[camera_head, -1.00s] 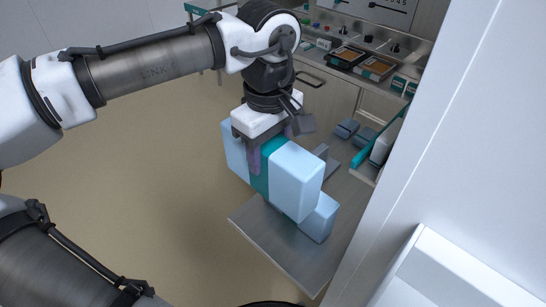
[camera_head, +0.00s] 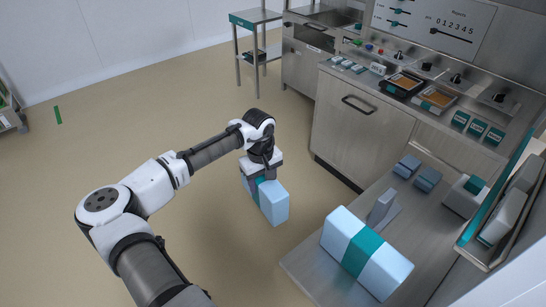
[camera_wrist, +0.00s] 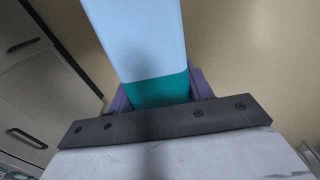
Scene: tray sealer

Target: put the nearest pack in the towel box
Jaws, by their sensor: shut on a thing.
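My gripper (camera_head: 261,181) is shut on a pale blue pack (camera_head: 272,204) with a teal band, in the air over the floor, left of the steel table (camera_head: 310,264). In the wrist view, the purple fingers (camera_wrist: 160,93) sit on either side of the pack's teal band, and its pale blue end (camera_wrist: 135,38) sticks out beyond. A second, similar pack (camera_head: 336,231) lies on the steel table. I cannot make out for certain which thing is the towel box.
A small grey upright piece (camera_head: 381,207) and two small blue-grey blocks (camera_head: 427,178) are on the table. A teal-edged rack (camera_head: 500,215) and a white wall edge stand at the right. A steel cabinet (camera_head: 361,128) stands behind.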

